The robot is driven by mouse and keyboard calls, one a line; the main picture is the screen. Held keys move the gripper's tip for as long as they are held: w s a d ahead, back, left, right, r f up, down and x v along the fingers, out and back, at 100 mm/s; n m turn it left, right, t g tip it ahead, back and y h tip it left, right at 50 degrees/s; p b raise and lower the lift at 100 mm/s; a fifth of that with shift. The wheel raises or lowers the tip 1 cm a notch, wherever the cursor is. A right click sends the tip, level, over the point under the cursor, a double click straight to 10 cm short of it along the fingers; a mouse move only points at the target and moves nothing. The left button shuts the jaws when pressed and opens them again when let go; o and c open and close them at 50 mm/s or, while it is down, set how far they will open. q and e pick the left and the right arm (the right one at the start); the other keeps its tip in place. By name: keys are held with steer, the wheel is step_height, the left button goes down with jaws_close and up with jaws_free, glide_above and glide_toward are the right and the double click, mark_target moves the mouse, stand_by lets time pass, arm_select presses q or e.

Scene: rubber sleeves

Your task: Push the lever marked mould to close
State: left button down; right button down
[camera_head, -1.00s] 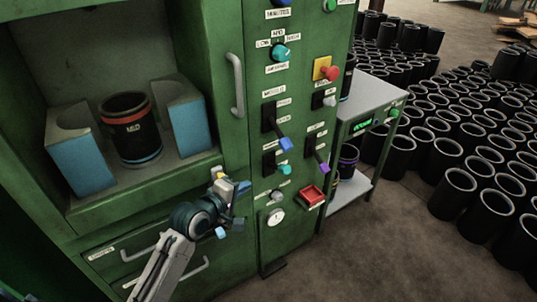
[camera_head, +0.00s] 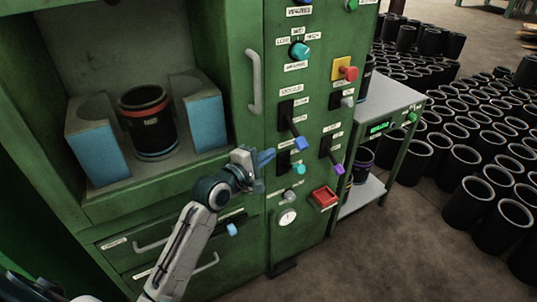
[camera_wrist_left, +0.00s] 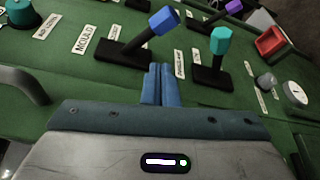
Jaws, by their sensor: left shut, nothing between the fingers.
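The lever marked mould (camera_head: 299,143) has a blue knob on a dark arm and sits in a black slot on the green cabinet's control panel. Its arm slants down and to the right. In the left wrist view the blue knob (camera_wrist_left: 163,20) is just beyond the fingers, near a label (camera_wrist_left: 85,38) reading MOULD. My left gripper (camera_head: 267,157) is shut and empty, left of the lever and a little below its knob, apart from it. Its closed blue fingers also show in the left wrist view (camera_wrist_left: 160,86). My right gripper is not in view.
A teal-knobbed lever (camera_head: 299,169) sits just below, and a purple-knobbed lever (camera_head: 338,169) to the right. A red emergency button (camera_head: 348,72) is above. A vertical handle (camera_head: 254,82) stands left of the panel. A black sleeve (camera_head: 150,138) stands in the open recess between blue-sided blocks.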

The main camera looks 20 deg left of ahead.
mark_target(294, 132)
arm_select(q)
steer(key=x, duration=0.7)
steer(key=shift+w, duration=0.3)
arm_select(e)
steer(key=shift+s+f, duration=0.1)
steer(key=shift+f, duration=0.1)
arm_select(q)
steer(key=shift+d, duration=0.15)
